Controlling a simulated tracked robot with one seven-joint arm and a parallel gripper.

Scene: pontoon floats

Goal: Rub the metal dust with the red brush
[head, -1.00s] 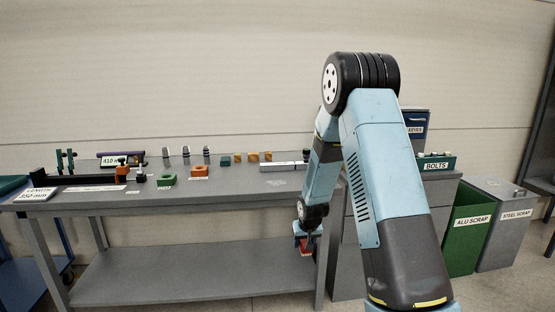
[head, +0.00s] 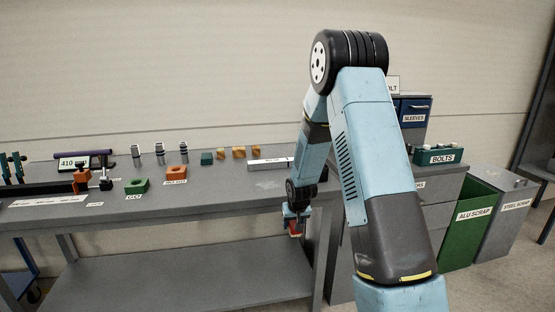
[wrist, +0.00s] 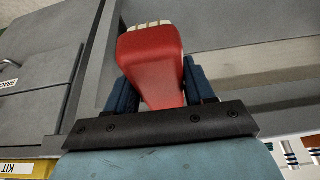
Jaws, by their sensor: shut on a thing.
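My gripper (head: 296,222) is at the front edge of the grey workbench, with its fingertips pointing down, a little lower in the picture than the bench top. It is shut on the red brush (head: 295,231). In the wrist view the red brush (wrist: 152,62) sits between the two blue fingers of my gripper (wrist: 158,92), with pale bristles at its far end. A faint pale patch (head: 268,184), possibly the metal dust, lies on the bench top near its right end, in front of a silver bar. The brush is apart from this patch.
The workbench (head: 215,197) carries green and orange blocks (head: 137,186), several upright sleeves (head: 159,153) and small wooden blocks (head: 239,152). Drawers with a BOLTS tray (head: 438,155) stand right of it. A green ALU SCRAP bin (head: 468,228) stands further right.

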